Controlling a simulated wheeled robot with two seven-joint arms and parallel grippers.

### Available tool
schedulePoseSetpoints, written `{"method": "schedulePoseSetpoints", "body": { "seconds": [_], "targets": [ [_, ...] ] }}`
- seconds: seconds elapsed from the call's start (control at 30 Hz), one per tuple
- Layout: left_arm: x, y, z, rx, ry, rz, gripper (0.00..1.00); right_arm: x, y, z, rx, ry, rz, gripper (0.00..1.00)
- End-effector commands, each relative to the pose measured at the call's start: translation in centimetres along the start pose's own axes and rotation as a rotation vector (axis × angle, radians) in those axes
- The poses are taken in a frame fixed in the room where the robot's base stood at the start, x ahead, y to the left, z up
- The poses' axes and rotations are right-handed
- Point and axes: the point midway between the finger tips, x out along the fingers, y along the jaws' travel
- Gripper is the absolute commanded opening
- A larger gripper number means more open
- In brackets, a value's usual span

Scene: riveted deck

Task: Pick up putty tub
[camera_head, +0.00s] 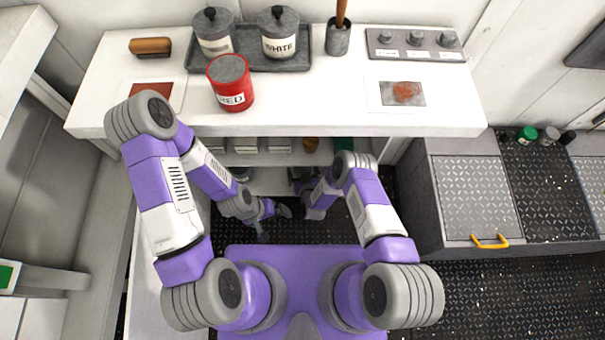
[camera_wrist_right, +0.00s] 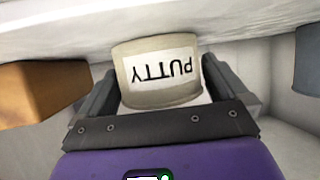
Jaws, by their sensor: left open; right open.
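The putty tub (camera_wrist_right: 160,85) is a beige round tub with a white label reading PUTTY. It appears upside down in the right wrist view, against a pale shelf surface. My right gripper (camera_wrist_right: 158,72) is open, with one finger on each side of the tub; I cannot tell whether they touch it. In the head view my right gripper (camera_head: 297,180) reaches under the worktop, and I cannot make out the tub there. My left gripper (camera_head: 275,226) is open and empty, low in front of the lower shelves.
In the right wrist view a brown block (camera_wrist_right: 40,92) and a grey-blue object (camera_wrist_right: 307,60) flank the tub. The white worktop (camera_head: 310,115) overhangs the shelves. On it stand a red tub (camera_head: 230,85) and a tray (camera_head: 262,62) with two grey-lidded tubs.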

Motion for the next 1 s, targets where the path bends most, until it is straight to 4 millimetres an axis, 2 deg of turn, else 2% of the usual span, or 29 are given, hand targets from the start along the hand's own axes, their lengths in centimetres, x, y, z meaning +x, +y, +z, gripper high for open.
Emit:
{"method": "schedulePoseSetpoints", "body": {
  "seconds": [0.27, 0.63, 1.0],
  "targets": [
    [0.13, -0.04, -0.01, 0.000, 0.000, 0.000, 1.00, 0.39, -0.01, -0.10, 0.000, -0.001, -0.001, 1.00],
    [0.14, -0.05, -0.02, 0.000, 0.000, 0.000, 1.00, 0.37, 0.00, -0.06, 0.001, -0.001, -0.001, 0.45],
    [-0.23, 0.09, 0.00, 0.000, 0.000, 0.000, 1.00, 0.13, -0.14, -0.54, 0.000, 0.001, -0.003, 0.45]
  ]
}}
